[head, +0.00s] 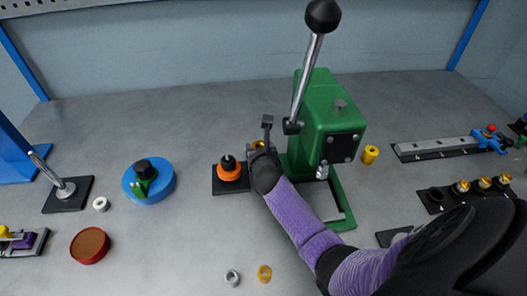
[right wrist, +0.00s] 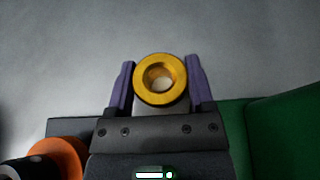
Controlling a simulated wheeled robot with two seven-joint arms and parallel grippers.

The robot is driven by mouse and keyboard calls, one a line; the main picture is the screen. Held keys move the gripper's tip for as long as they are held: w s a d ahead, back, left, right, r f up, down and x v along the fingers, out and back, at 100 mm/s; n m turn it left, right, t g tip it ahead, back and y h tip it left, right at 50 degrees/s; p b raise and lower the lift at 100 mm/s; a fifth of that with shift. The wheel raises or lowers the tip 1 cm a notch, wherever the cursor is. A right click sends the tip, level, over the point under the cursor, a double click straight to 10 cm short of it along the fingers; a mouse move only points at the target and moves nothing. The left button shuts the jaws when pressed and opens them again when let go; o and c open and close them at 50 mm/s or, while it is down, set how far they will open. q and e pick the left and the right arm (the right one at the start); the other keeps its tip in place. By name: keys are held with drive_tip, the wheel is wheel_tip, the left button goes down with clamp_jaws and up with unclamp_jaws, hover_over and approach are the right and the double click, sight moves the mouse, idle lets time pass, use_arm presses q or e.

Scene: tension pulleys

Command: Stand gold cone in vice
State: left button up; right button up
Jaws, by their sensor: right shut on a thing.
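My right gripper (head: 262,146) is shut on a gold round part with a hole through its middle, likely the gold cone (right wrist: 160,66). In the right wrist view it sits between the two purple fingers (right wrist: 160,85), its ring face toward the camera. In the head view only a bit of gold shows at the gripper, left of the green press; the rest is hidden. I cannot surely tell which fixture is the vice; a grey rail with a blue block and red knob (head: 445,147) lies at the right. My left gripper is not in view.
The green press (head: 328,125) stands right beside my right gripper. An orange part on a black base (head: 230,171) is close on its left. A yellow part (head: 370,154), blue disc (head: 160,189), red dish (head: 89,245) and gold ring (head: 264,273) stand around. The front middle is mostly clear.

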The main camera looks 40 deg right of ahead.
drive_tip(key=shift+r, duration=0.15)
drive_tip(key=shift+a, duration=0.1)
drive_tip(key=o, duration=1.3)
